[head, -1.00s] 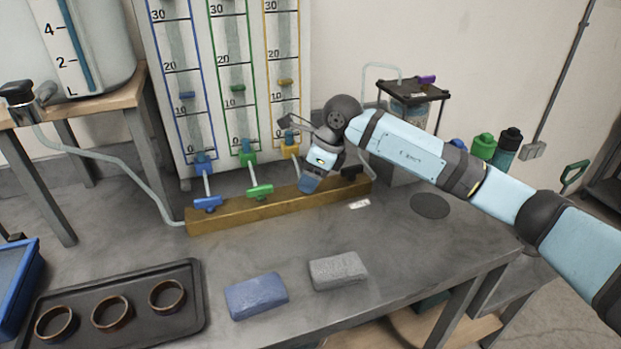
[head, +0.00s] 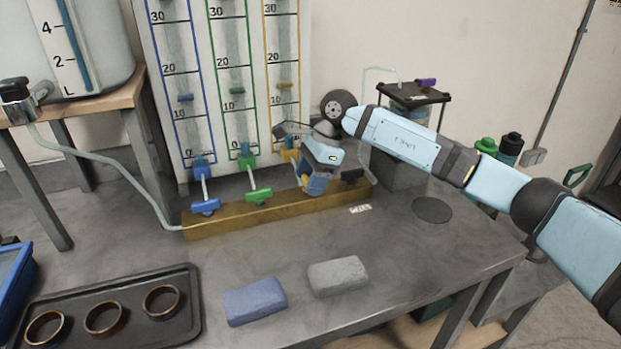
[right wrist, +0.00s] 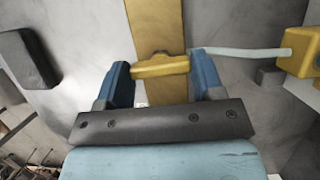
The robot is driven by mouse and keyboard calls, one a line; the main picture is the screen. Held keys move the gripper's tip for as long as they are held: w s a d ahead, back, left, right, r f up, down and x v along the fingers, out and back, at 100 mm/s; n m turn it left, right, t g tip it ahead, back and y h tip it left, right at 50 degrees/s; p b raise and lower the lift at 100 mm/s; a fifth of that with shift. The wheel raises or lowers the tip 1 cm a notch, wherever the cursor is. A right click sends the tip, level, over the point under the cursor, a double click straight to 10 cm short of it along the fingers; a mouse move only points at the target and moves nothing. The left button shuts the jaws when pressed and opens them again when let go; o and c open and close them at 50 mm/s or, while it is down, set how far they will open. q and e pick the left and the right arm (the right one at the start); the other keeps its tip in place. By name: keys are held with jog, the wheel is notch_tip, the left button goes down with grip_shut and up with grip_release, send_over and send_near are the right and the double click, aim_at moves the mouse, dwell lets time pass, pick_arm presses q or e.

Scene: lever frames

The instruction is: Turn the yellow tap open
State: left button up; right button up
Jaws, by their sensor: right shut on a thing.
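The yellow tap's handle (right wrist: 160,67) lies crosswise between my right gripper's blue fingers (right wrist: 163,78) in the right wrist view, over the brass-coloured bar. The fingers are shut on its two ends. In the head view my right gripper (head: 314,186) is at the right part of the bar (head: 235,222) and mostly hides the handle. The yellow fitting (head: 291,156) shows behind it, below the yellow-framed gauge (head: 284,85). A pale tube (right wrist: 240,52) runs from the handle's side to a yellow block in the wrist view. My left gripper is not in view.
A green tap (head: 258,196) and a blue tap (head: 205,207) stand left on the same bar. A blue block (head: 255,301), a grey block (head: 338,276) and a dark tray (head: 190,335) with rings are in front. The table between is clear.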

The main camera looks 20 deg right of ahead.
jog(key=shift+r, duration=0.1)
jog(key=o, duration=0.9)
jog(key=p+v, duration=0.1)
jog(key=v, duration=1.2)
jog(key=shift+r, duration=0.4)
jog(key=shift+f, duration=0.1)
